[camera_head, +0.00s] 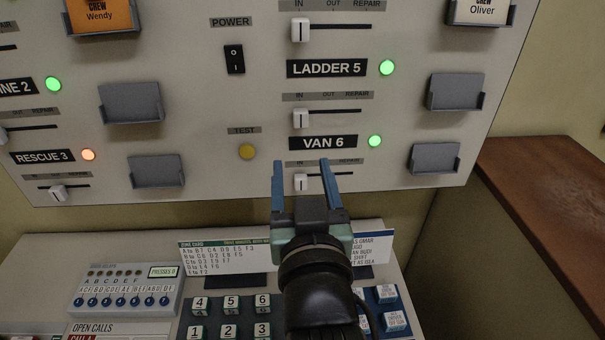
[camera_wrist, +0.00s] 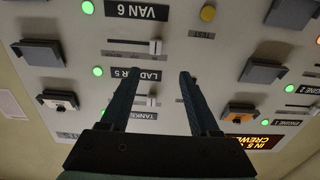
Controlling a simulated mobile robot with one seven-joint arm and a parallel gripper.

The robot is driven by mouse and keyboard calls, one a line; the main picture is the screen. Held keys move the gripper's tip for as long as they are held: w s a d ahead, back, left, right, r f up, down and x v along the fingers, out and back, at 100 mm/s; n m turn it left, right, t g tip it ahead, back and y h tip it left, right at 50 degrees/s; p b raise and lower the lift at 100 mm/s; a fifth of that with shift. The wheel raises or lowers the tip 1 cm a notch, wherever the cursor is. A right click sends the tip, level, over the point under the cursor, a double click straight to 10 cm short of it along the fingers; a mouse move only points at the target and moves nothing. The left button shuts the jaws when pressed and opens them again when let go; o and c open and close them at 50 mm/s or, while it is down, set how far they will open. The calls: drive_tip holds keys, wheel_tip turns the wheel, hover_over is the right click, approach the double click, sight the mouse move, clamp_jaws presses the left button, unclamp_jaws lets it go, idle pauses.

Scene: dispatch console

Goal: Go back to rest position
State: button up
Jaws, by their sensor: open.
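My gripper (camera_head: 301,172) is open and empty, with its blue fingers raised in front of the lower part of the upright panel. In the head view its fingertips stand either side of the white VAN 6 slider (camera_head: 300,182); I cannot tell whether they touch the panel. That slider is at the left, IN end of its slot. In the wrist view the open fingers (camera_wrist: 158,75) point at the panel, which appears upside down, and nothing is between them.
The panel (camera_head: 200,100) carries sliders, lit lamps and grey card holders (camera_head: 435,158). Below it the desk holds a keypad (camera_head: 230,318), a zone card (camera_head: 225,255) and a switch box (camera_head: 127,290). A brown wooden surface (camera_head: 550,190) stands at the right.

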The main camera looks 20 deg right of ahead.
drive_tip(key=s+a+r+n+t+y, duration=0.1)
drive_tip(key=s+a+r+t, duration=0.2)
drive_tip(key=r, duration=0.7)
drive_tip(key=s+a+r+n+t+y, duration=0.1)
drive_tip(key=s+a+r+t+y, duration=0.1)
drive_tip(key=a+r, duration=0.4)
drive_tip(key=s+a+r+n+t+y, duration=0.1)
drive_tip(key=s+a+r+t+y, duration=0.1)
drive_tip(key=r, duration=1.2)
drive_tip(key=s+a+t, duration=0.1)
drive_tip(key=a+t, duration=0.1)
drive_tip(key=t, duration=0.1)
drive_tip(key=shift+s+a+r, duration=0.15)
drive_tip(key=shift+s+r, duration=0.1)
drive_tip(key=shift+s, duration=0.15)
idle(1.0)
